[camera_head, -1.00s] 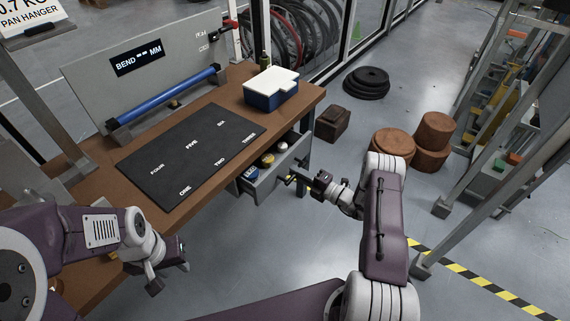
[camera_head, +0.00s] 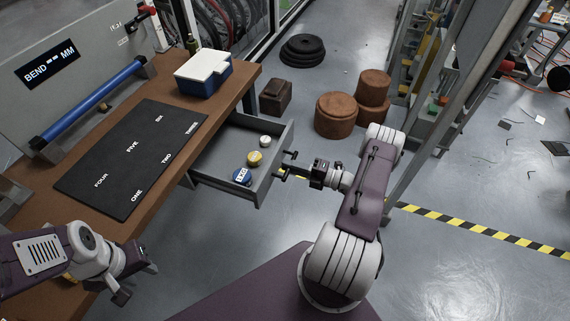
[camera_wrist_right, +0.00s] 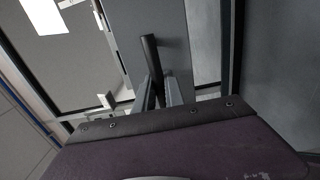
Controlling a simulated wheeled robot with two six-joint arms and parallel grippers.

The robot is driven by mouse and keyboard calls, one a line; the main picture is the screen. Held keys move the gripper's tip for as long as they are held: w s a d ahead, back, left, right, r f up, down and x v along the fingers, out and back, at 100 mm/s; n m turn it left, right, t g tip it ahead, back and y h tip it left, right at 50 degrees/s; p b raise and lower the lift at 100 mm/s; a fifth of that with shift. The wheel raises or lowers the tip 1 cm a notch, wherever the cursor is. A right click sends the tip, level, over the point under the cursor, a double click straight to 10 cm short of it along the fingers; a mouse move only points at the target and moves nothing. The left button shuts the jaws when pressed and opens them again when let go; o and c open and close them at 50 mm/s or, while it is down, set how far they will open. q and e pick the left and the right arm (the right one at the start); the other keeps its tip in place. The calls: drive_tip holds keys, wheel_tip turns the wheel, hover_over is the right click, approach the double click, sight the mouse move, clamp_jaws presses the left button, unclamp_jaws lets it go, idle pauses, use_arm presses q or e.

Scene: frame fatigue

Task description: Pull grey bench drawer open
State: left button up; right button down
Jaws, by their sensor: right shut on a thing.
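The grey bench drawer (camera_head: 207,184) stands well out from under the wooden bench top in the head view. The right wrist view shows the handle (camera_wrist_right: 150,55) between the two fingers (camera_wrist_right: 159,92), against the grey drawer front (camera_wrist_right: 178,38). My left gripper (camera_head: 134,282) hangs over the bench's near left part, away from the drawer; its finger gap is unclear.
On the bench top (camera_head: 160,205) lie a black mat (camera_head: 120,170) with number words, a blue box with a white lid (camera_head: 203,72) and a blue bar (camera_head: 95,105) before a grey panel. Brown cylinders (camera_head: 336,115) stand on the floor beyond.

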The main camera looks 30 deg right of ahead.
drive_tip(key=c, duration=1.4)
unclamp_jaws()
drive_tip(key=v, duration=0.9)
